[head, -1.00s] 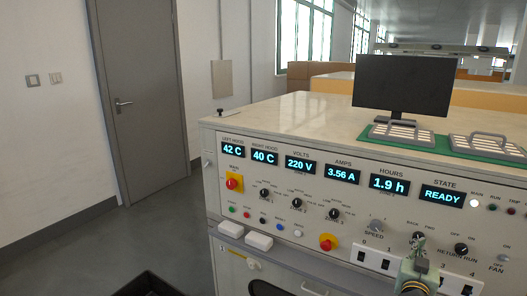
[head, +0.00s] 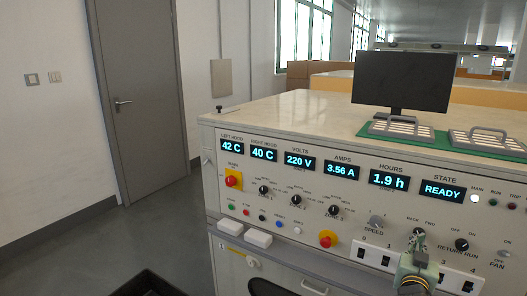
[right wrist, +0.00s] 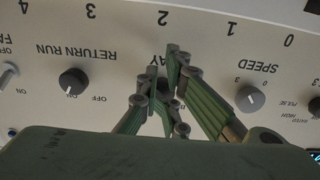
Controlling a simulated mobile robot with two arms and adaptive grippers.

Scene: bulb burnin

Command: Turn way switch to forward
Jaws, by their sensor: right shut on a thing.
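The way switch is a small dark knob (head: 418,233) under the BACK and FWD marks on the console's front panel. My right gripper (head: 418,243) is at it, coming from below and in front. In the right wrist view, which shows the panel upside down, the green fingers of my right gripper (right wrist: 166,82) are closed around the knob and cover most of it and part of the WAY label. The knob's pointer is hidden, so I cannot tell which way it points. My left gripper is not in view.
The return run knob (right wrist: 73,81) and the speed knob (right wrist: 250,98) flank the gripper closely. Displays, including READY (head: 441,190), run above.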

